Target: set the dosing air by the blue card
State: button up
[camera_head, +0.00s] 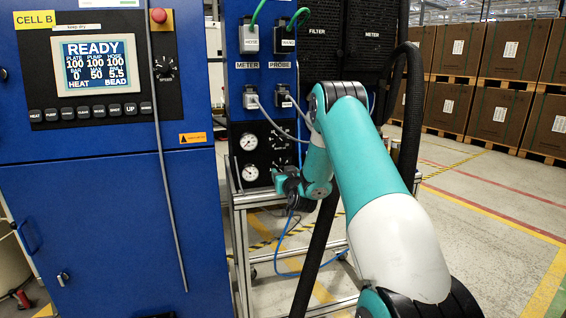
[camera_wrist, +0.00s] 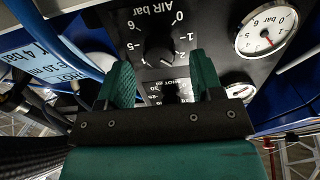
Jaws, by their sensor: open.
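In the wrist view a black panel shows upside down with a black AIR bar knob (camera_wrist: 158,50) on a numbered scale. A second knob, SHOT ml (camera_wrist: 174,92), is partly hidden behind my gripper. My gripper (camera_wrist: 162,66) is open, its two green fingers apart, with the AIR knob between and just beyond the tips; I cannot tell whether they touch it. The blue card (camera_wrist: 28,62) is at the left, partly cut off, and appears to read 10 ml and 1.4 bar. A white gauge (camera_wrist: 267,28) is at upper right. The knob's exact setting is unclear.
In the head view, two gauges (camera_head: 249,142) sit beside my arm on the dosing panel. Cables and a thick black hose (camera_head: 411,110) run close to my arm. A blue cabinet (camera_head: 100,230) with a READY display stands left. Open floor lies right.

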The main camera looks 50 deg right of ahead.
aim_at(281, 170)
jog(key=shift+x, duration=1.25)
jog(key=c, duration=0.9)
